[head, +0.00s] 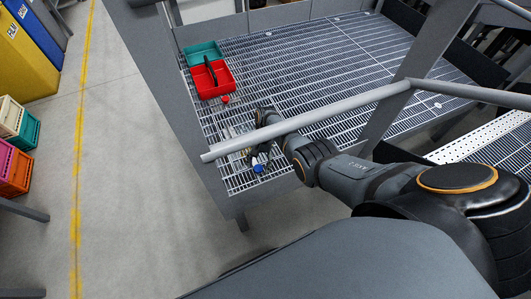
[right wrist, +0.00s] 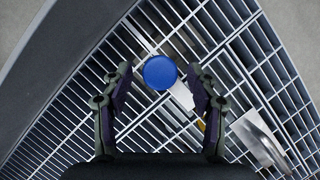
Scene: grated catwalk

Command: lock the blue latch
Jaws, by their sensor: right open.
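The blue latch shows as a round blue knob (right wrist: 160,72) in the right wrist view, on a pale metal strip that runs across the grating. It also shows in the head view (head: 258,168), small, near the front edge of the grated platform. My right gripper (right wrist: 160,76) is open, with one finger on each side of the knob and a gap to each. I cannot tell how far the fingertips are above it. In the head view the right gripper (head: 263,157) is partly hidden behind a grey rail. My left gripper is not in view.
The grey rail (head: 310,116) crosses in front of the platform, close to my right arm. A red tray (head: 224,74), a teal tray (head: 203,49) and a small red knob (head: 225,99) are farther back. The grating's middle is clear.

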